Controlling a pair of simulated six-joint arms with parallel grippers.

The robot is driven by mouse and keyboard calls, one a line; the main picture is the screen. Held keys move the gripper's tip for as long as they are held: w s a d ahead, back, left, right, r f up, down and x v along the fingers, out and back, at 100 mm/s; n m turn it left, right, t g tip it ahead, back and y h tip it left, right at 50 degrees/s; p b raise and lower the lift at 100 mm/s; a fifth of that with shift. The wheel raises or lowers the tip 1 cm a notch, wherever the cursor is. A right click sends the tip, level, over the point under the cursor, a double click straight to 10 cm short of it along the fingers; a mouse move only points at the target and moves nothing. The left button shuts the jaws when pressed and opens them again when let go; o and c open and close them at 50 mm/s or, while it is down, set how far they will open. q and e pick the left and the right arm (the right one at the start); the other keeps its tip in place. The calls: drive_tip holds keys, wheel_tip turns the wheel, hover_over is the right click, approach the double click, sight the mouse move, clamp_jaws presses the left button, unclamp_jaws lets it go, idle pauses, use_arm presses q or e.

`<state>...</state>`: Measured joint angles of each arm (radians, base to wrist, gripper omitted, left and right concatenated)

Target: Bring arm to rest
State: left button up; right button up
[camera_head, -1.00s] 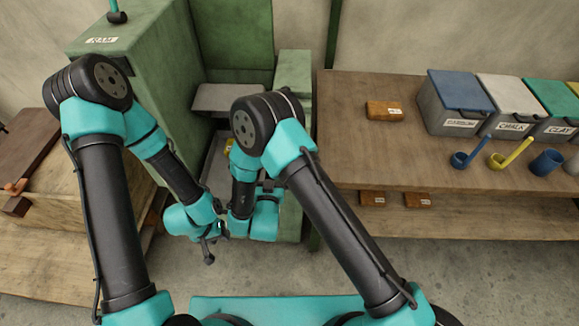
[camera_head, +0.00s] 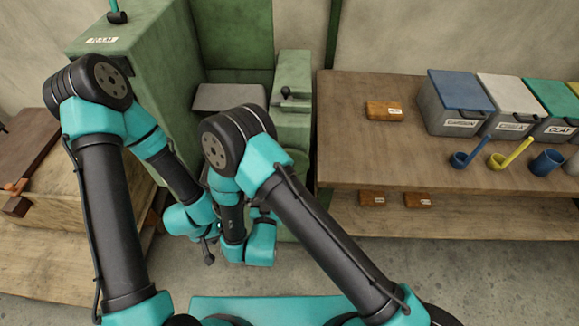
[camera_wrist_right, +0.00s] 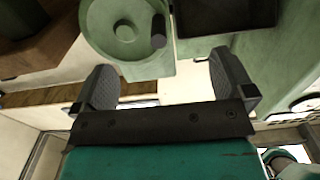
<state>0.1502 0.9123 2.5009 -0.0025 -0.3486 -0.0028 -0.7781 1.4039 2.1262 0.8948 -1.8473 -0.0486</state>
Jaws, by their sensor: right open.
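My right gripper (camera_wrist_right: 163,85) is open and empty in the right wrist view, its two dark fingers wide apart. A green machine part with a round plate (camera_wrist_right: 115,42) lies beyond the fingers. In the head view my right arm reaches in from the right and folds down in front of the green machine (camera_head: 150,60); its gripper is mostly hidden by my arm links. My left gripper (camera_head: 208,250) is low, close beside the right wrist; its jaws are too small to read.
A wooden bench (camera_head: 350,150) stands at the right with a wooden block (camera_head: 384,110), a blue-lidded bin (camera_head: 455,103), other bins and scoops. A black-knobbed lever (camera_head: 288,92) is on the green machine. A wooden table (camera_head: 60,200) is at the left. Concrete floor lies clear in front.

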drive_tip(key=shift+s, duration=0.9)
drive_tip(key=shift+w, duration=0.1)
drive_tip(key=w+d+f+m+g+y, duration=0.1)
drive_tip(key=w+d+f+g, duration=0.1)
drive_tip(key=d+f+g, duration=0.4)
drive_tip(key=w+d+f+g+y, duration=0.1)
drive_tip(key=w+d+f+g, duration=0.15)
drive_tip(key=d, duration=0.65)
drive_tip(key=s+d+f+g+y, duration=0.1)
drive_tip(key=s+d+g+y, duration=0.2)
drive_tip(key=s+d+g, duration=0.5)
drive_tip(key=s+d, duration=0.4)
drive_tip(key=d, duration=0.1)
drive_tip(key=shift+s+d+g, duration=0.15)
drive_tip(key=shift+s+g, duration=0.2)
drive_tip(key=shift+f, duration=0.1)
